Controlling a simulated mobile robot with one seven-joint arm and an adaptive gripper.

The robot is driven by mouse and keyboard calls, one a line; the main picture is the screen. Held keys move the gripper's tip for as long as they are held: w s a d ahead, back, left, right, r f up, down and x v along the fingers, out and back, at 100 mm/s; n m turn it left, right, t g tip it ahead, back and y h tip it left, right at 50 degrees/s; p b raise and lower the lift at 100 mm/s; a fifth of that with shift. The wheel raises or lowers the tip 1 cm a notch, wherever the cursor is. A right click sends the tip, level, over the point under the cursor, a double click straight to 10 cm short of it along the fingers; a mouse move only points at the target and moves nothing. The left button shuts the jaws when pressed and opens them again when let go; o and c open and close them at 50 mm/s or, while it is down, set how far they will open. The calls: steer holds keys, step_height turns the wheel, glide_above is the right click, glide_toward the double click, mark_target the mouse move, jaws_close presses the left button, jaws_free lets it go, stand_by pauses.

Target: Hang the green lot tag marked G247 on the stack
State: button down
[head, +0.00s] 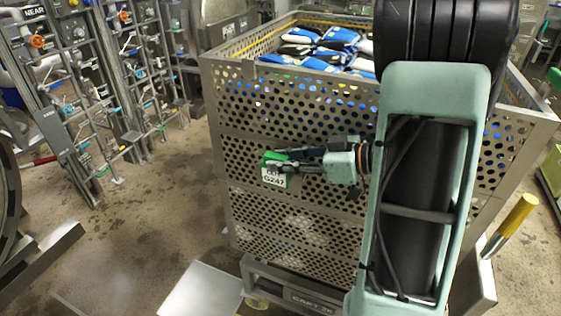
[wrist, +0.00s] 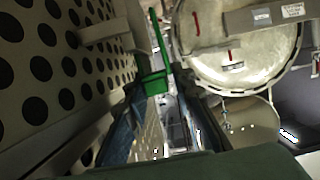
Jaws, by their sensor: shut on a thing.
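The green lot tag marked G247 (head: 273,177) hangs at my gripper in the head view, its white label facing the camera. Its green part (wrist: 154,84) lies between the fingertips in the wrist view. My gripper (head: 272,160) is shut on the tag and points left. It is in front of the perforated side of the metal basket stack (head: 300,112). In the wrist view the stack's perforated wall (wrist: 58,62) is close on the left. I cannot tell whether the tag touches the wall.
Blue and white pouches (head: 325,45) fill the top of the stack. The stack stands on a cart (head: 300,292). A pipe and valve rack (head: 95,85) stands at the left, with clear floor (head: 150,210) between. A yellow-topped post (head: 515,220) is at the right.

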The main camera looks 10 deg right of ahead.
mark_target(277, 174)
steer(key=shift+w+d+f+h, duration=0.2)
steer(key=shift+d+f, duration=0.15)
steer(key=shift+f, duration=0.2)
steer(key=shift+w+d+f+h, duration=0.15)
steer(key=shift+d+f, duration=0.2)
steer(key=shift+f, duration=0.2)
steer(key=c, duration=1.6)
jaws_free()
steer(key=shift+w, duration=0.1)
steer(key=shift+s+a+p, duration=0.45)
steer(key=shift+a+p, duration=0.05)
steer(key=shift+p, duration=0.15)
steer(key=shift+s+a+r+p, duration=0.2)
steer(key=shift+s+a+p, duration=0.15)
steer(key=shift+s+a, duration=0.3)
steer(key=shift+s+a+r+p, duration=0.15)
steer(key=shift+s+a+p, duration=0.2)
steer(key=shift+s+a, duration=0.3)
steer(key=s+a, duration=0.1)
steer(key=s+a+p, duration=0.1)
steer(key=s, duration=0.1)
steer(key=shift+s+r, duration=0.2)
steer(key=shift+r, duration=0.2)
